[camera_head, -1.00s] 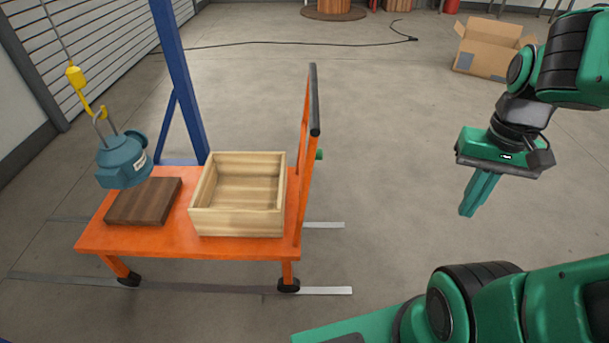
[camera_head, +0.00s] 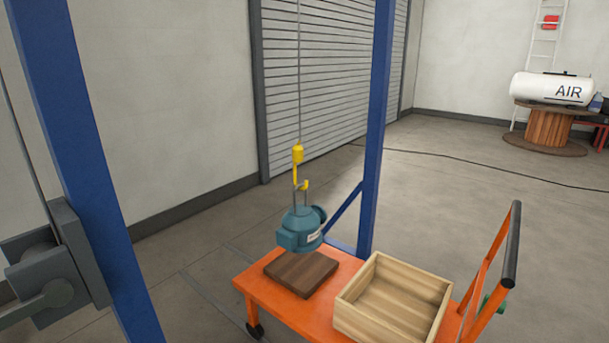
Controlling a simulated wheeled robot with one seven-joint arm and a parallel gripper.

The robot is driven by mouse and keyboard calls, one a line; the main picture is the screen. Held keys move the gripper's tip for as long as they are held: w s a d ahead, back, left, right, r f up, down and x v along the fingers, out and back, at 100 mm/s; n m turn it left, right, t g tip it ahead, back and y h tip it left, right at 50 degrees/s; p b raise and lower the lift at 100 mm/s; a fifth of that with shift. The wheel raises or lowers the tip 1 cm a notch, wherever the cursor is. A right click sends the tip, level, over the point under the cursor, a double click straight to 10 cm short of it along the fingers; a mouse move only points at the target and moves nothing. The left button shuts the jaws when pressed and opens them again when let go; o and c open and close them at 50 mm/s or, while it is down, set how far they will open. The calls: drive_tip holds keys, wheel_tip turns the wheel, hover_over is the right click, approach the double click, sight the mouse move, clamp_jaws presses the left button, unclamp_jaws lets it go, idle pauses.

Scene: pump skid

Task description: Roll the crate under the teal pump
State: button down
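The teal pump (camera_head: 301,229) hangs from a yellow hook (camera_head: 298,165) on a cable. It hangs over a dark wooden board (camera_head: 301,272) at the left end of an orange cart (camera_head: 263,306). I cannot tell whether the pump touches the board. The open, empty wooden crate (camera_head: 392,301) sits on the cart to the right of the board. It is beside the pump, not below it. The cart's push handle (camera_head: 513,240) stands at its right end, with a small green knob on it. My gripper is out of view.
A blue gantry post (camera_head: 376,130) stands behind the cart. Another blue post (camera_head: 80,150) with a grey winch (camera_head: 52,268) is close on the left. A cable lies on the floor behind. A wooden spool (camera_head: 548,128) bears an air tank (camera_head: 552,88). Floor at right is clear.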

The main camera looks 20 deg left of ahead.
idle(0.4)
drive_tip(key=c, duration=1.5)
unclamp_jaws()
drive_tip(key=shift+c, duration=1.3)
